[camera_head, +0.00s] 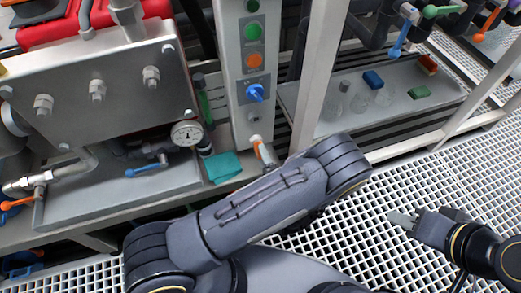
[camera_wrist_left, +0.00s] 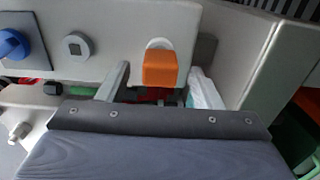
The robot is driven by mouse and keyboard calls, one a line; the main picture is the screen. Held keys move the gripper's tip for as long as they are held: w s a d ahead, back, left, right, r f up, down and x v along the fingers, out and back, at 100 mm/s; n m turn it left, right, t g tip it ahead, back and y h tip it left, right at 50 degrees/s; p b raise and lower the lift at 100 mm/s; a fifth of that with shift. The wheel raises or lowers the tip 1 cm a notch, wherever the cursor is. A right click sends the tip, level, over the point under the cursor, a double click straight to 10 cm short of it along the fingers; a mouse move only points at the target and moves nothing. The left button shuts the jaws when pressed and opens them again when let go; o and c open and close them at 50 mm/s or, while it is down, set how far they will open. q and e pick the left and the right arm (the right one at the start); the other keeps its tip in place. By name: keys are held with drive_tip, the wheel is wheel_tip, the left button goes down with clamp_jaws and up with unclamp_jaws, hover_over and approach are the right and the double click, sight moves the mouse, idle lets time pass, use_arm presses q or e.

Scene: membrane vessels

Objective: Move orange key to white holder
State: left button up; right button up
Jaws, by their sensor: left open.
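The orange key (camera_wrist_left: 160,69) is a block in the left wrist view, in front of the round white holder (camera_wrist_left: 157,43) on the grey panel. It appears to sit at that holder; its depth in it cannot be told. In the head view the orange key (camera_head: 264,153) shows low on the panel, above my left arm. My left gripper (camera_wrist_left: 158,94) is open, with a grey finger left of the key and a pale shape, perhaps the other finger, right of it. In the head view it is largely hidden. My right gripper (camera_head: 402,218) is over the grating, its jaw gap unclear.
A gauge (camera_head: 187,133) and teal cloth (camera_head: 223,167) are near the panel foot. A tray (camera_head: 445,93) with glassware and coloured blocks stands right, behind a metal post (camera_head: 318,70).

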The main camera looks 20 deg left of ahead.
use_arm(q)
drive_tip(key=shift+p+v, duration=0.3)
drive_tip(key=shift+v, duration=1.95)
